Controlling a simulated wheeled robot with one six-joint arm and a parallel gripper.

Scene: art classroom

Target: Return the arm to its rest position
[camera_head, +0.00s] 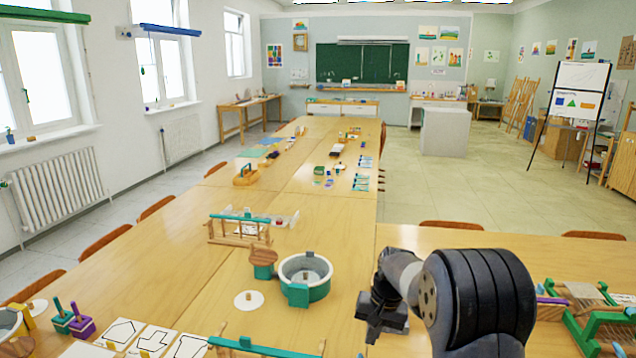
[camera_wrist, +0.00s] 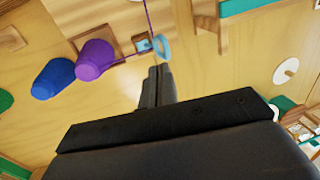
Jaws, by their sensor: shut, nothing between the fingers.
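My arm comes in from the lower right of the head view and bends over the near part of the long wooden table (camera_head: 330,235). My gripper (camera_head: 372,330) hangs at its end, above the tabletop to the right of the round white-and-green pot (camera_head: 322,285). In the wrist view my gripper (camera_wrist: 155,75) is shut with its fingers together and nothing between them. A purple cup-like piece (camera_wrist: 95,60) and a blue one (camera_wrist: 53,78) show beyond the fingers, on the left.
A wooden rack with a green bar (camera_head: 240,228) stands behind the pot. A green-framed wooden piece (camera_head: 595,325) is at the right. White shape cards (camera_head: 150,340) lie at the front left. Bare tabletop lies just behind my gripper.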

